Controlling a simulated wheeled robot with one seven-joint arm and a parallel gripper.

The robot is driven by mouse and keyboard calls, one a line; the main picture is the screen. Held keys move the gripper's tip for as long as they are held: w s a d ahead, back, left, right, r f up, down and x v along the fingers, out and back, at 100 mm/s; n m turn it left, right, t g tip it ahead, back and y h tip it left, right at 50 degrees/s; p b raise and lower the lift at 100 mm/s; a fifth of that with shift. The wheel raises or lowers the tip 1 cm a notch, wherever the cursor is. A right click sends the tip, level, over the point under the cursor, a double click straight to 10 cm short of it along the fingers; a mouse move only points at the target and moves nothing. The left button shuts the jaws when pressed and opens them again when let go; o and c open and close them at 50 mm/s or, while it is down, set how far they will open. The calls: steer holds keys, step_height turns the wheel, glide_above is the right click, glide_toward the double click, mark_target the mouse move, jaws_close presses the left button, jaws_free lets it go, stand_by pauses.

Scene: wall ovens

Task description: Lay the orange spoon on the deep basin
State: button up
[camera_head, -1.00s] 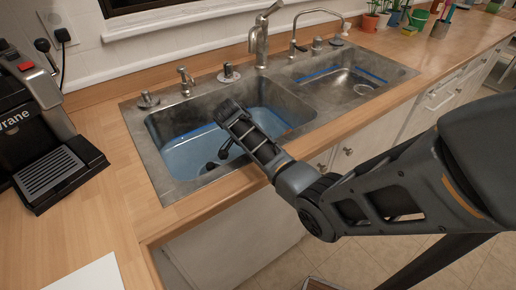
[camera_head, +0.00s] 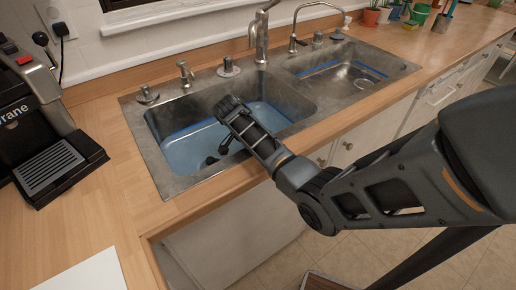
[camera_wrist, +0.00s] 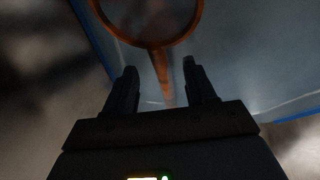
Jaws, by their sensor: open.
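The orange spoon (camera_wrist: 162,68) shows in the wrist view. Its round head is at the top edge and its handle runs down between my two fingers. My gripper (camera_wrist: 160,85) is open, with a finger on each side of the handle and gaps beside it. The deep basin (camera_head: 185,155) is the left bowl of the steel sink, with a blue band inside. In the head view my gripper (camera_head: 218,153) is over this basin, reaching down into it. The spoon cannot be made out in the head view. I cannot tell whether it touches the basin floor.
Taps (camera_head: 260,35) stand along the back of the sink. A coffee machine (camera_head: 45,140) stands on the left. The wooden counter (camera_head: 130,215) is mostly clear, with a white sheet (camera_head: 85,275) at the front left.

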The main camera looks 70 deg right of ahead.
steer(key=v, duration=0.7)
steer(key=shift+r+b, duration=0.35)
steer(key=shift+b, duration=0.05)
steer(key=shift+w+a, duration=0.15)
